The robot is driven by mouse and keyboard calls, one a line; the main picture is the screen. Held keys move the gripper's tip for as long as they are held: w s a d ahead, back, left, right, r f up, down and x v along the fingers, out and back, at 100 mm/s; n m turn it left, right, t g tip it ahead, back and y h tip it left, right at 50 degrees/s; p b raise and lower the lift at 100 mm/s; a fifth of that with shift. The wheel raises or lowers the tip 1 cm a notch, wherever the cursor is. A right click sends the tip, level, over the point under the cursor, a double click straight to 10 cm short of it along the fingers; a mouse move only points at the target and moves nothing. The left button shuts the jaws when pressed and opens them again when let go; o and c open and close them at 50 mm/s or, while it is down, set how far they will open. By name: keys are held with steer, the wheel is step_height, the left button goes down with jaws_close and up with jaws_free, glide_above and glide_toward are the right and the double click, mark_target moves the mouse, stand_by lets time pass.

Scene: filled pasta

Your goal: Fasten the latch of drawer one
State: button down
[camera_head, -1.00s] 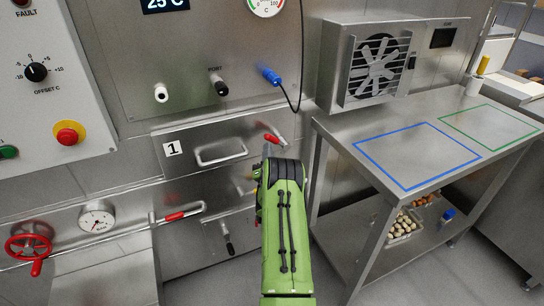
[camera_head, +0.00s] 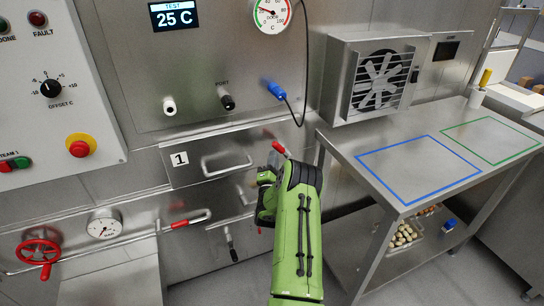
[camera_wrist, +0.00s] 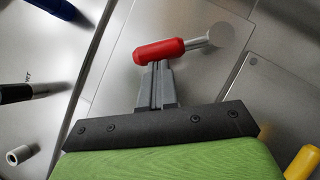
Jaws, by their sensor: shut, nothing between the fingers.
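Drawer one (camera_head: 190,172) is the steel drawer front with the black "1" label (camera_head: 180,159) and a bar handle (camera_head: 228,164); it looks closed. Its latch lever with a red grip (camera_head: 280,149) is at the drawer's right end, partly behind my arm. In the wrist view the red grip (camera_wrist: 158,51) lies nearly level, joined by a metal rod to a round pivot (camera_wrist: 221,36). My gripper (camera_wrist: 155,66) is shut and empty, its fingertips at the underside of the red grip; I cannot tell whether they touch. In the head view my gripper is hidden by my green arm.
A red-gripped valve lever (camera_head: 187,223) and red handwheel (camera_head: 38,252) are at lower left. A blue plug (camera_head: 275,90) with a cable hangs above the latch. A steel table (camera_head: 350,141) with blue and green outlines stands to the right.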

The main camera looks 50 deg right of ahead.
mark_target(279, 148)
steer(key=r+m+p, duration=0.1)
steer(key=r+m+g+p, duration=0.1)
steer(key=p, duration=0.1)
steer(key=d+r+p, duration=0.1)
steer(key=shift+s+m+g+p, duration=0.3)
steer(key=shift+m+p, duration=0.1)
steer(key=p, duration=0.1)
steer(key=m+g+y+p, duration=0.1)
steer(key=p, duration=0.1)
steer(key=shift+s+d+r+m, duration=0.2)
steer(key=shift+d+r+m, duration=0.1)
steer(key=shift+d+r, duration=0.05)
steer(key=shift+s+d+r+m+g+y+p, duration=0.2)
steer(key=shift+d+m+y+p, duration=0.4)
steer(key=shift+p, duration=0.75)
steer(key=shift+s+d+r+m+g+y+p, duration=0.1)
steer(key=shift+s+d+m+g+y+p, duration=0.15)
steer(key=shift+m+p, duration=0.85)
steer(key=shift+s, duration=0.1)
steer(key=shift+f, duration=0.1)
